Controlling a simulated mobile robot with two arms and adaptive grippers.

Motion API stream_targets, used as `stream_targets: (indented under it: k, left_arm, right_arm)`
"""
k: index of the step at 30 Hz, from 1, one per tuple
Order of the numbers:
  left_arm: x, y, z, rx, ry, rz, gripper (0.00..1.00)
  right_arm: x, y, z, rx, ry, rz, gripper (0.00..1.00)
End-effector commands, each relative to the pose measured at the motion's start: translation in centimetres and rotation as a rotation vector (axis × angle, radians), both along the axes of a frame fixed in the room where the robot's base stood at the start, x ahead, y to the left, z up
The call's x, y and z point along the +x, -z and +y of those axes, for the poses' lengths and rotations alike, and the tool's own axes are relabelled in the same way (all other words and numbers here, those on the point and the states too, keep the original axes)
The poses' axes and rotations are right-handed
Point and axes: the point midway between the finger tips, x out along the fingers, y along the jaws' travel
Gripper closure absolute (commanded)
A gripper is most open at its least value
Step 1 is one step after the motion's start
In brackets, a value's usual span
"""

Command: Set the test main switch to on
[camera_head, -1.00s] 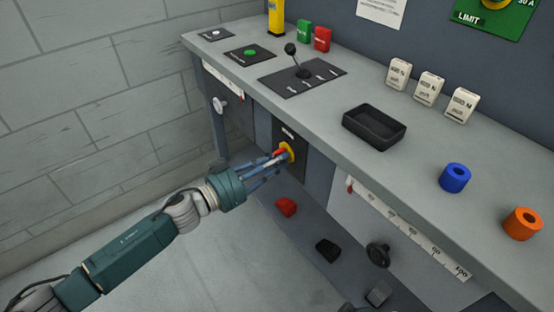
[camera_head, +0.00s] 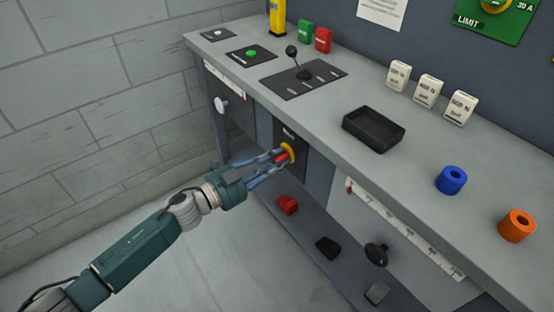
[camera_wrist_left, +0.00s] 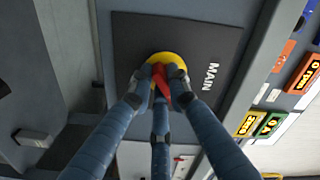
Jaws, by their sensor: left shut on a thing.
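The main switch is a yellow disc (camera_head: 291,150) with a red handle (camera_head: 282,158), on a dark plate on the bench's front. In the left wrist view the plate (camera_wrist_left: 210,35) reads "MAIN", and the yellow disc (camera_wrist_left: 168,58) and red handle (camera_wrist_left: 160,78) show between my fingers. My left gripper (camera_head: 277,158) is shut on the red handle, its blue fingers reaching in from the left. In the left wrist view the fingertips (camera_wrist_left: 161,85) sit around the handle and partly hide it. I cannot read any on or off mark. My right gripper is not in view.
The bench top (camera_head: 330,110) carries a lever panel (camera_head: 303,75), a black tray (camera_head: 374,129), and blue (camera_head: 451,180) and orange (camera_head: 517,226) rings. Below sit a red block (camera_head: 287,205), a black knob (camera_head: 376,254) and a slider scale (camera_head: 405,228). Floor left of the bench is clear.

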Motion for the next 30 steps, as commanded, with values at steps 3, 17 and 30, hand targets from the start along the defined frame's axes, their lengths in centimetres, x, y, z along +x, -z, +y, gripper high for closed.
stream_targets:
  k: [3,17,30]
  left_arm:
    - [0.0,0.0,0.0,0.065,0.001,-0.091,1.00]
    - [0.2,0.0,0.1,0.288,0.001,-0.396,1.00]
    - [0.2,-0.1,0.1,0.379,0.003,-0.521,1.00]
  right_arm:
    - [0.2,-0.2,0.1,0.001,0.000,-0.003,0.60]
    - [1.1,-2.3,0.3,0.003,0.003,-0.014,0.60]
    - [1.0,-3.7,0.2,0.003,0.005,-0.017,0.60]
